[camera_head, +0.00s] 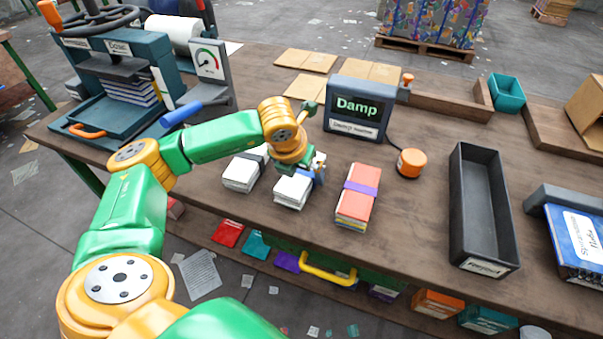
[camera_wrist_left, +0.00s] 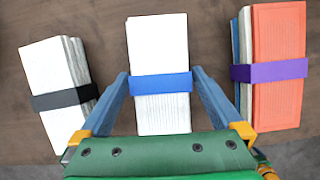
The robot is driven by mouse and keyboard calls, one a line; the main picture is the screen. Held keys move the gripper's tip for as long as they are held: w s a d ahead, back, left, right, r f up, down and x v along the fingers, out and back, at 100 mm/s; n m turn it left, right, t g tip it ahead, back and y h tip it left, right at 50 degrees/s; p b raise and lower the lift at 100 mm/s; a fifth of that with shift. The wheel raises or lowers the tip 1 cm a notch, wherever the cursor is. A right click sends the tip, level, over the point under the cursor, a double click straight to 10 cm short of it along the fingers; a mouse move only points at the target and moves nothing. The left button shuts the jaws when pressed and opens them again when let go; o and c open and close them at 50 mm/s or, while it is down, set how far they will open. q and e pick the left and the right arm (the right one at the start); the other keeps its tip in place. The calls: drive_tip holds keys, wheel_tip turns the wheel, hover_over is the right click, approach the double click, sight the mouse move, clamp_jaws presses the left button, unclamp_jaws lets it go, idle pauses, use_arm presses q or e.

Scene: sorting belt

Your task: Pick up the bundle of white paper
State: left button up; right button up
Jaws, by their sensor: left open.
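A bundle of white paper with a blue band (camera_wrist_left: 160,45) lies on the bench in the middle of the wrist view; in the head view it shows partly below my left gripper (camera_head: 306,174). In the wrist view the blue fingers of my left gripper (camera_wrist_left: 162,88) are open, one on each side of this bundle, with gaps left and right. Another white bundle, with a black band (camera_wrist_left: 50,65), lies to the left; it also shows in the head view (camera_head: 240,174). My right gripper is out of view.
An orange bundle with a purple band (camera_head: 357,205) lies to the right. Behind stands a display reading "Damp" (camera_head: 357,107), with an orange button (camera_head: 411,163) beside it. A dark empty tray (camera_head: 483,200) and a blue book stack (camera_head: 578,240) are farther right. A press (camera_head: 120,75) stands left.

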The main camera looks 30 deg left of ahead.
use_arm(q)
drive_tip(key=shift+w+f, duration=0.15)
drive_tip(key=c, duration=1.5)
